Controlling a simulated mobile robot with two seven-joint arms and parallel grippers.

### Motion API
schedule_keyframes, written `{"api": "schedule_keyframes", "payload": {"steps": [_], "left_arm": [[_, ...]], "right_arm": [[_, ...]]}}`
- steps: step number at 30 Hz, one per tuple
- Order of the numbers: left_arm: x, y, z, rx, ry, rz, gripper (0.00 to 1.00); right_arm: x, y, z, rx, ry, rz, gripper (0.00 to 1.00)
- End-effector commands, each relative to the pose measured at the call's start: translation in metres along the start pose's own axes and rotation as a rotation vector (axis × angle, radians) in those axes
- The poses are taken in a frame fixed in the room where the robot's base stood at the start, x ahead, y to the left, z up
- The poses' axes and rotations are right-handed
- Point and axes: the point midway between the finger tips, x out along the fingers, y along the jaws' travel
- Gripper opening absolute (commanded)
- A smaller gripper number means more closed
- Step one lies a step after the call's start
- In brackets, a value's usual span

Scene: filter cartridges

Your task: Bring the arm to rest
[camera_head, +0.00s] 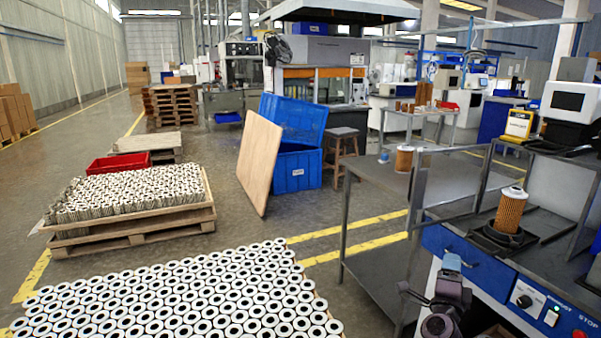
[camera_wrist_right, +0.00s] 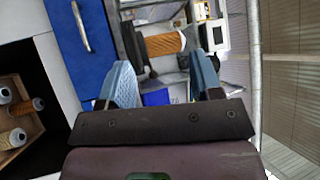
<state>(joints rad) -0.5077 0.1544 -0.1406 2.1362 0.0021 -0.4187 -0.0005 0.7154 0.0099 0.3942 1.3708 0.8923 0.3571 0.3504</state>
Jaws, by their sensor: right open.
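My right gripper (camera_head: 453,262) is low at the right in the head view, in front of the blue-fronted machine bench and apart from it. In the right wrist view its two blue fingers (camera_wrist_right: 163,82) are spread with nothing between them. An orange pleated filter cartridge (camera_head: 510,210) stands upright on a black fixture (camera_head: 502,238) on the bench. An orange cartridge also shows beyond the fingertips in the wrist view (camera_wrist_right: 164,44), clear of them. My left gripper is not in view.
The bench's blue front panel (camera_head: 480,268) has buttons and is close to my right arm. A grey metal table (camera_head: 378,180) carries another cartridge (camera_head: 404,158). A box (camera_wrist_right: 38,128) holds several cartridges. Pallets of white-ended cylinders (camera_head: 180,295) stand left; open floor lies between.

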Motion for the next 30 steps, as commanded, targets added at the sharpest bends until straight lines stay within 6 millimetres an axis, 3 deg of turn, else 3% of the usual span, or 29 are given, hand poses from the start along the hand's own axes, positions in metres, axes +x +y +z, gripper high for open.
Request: {"api": "schedule_keyframes", "payload": {"steps": [1, 4, 11, 21, 30], "left_arm": [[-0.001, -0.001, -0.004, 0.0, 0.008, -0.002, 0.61], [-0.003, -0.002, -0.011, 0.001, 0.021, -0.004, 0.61], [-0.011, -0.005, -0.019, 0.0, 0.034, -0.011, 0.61], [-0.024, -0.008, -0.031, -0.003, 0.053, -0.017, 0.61], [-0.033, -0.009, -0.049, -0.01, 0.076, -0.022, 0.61]], "right_arm": [[-0.007, -0.015, 0.003, -0.1, -0.069, -0.03, 0.59], [-0.03, -0.03, 0.013, -0.339, -0.221, -0.074, 0.59], [-0.106, -0.032, 0.014, -0.816, -0.492, -0.113, 0.59], [-0.233, -0.013, -0.024, -1.283, -0.773, -0.079, 0.59], [-0.344, -0.008, -0.073, -1.45, -0.941, -0.013, 0.59]]}}
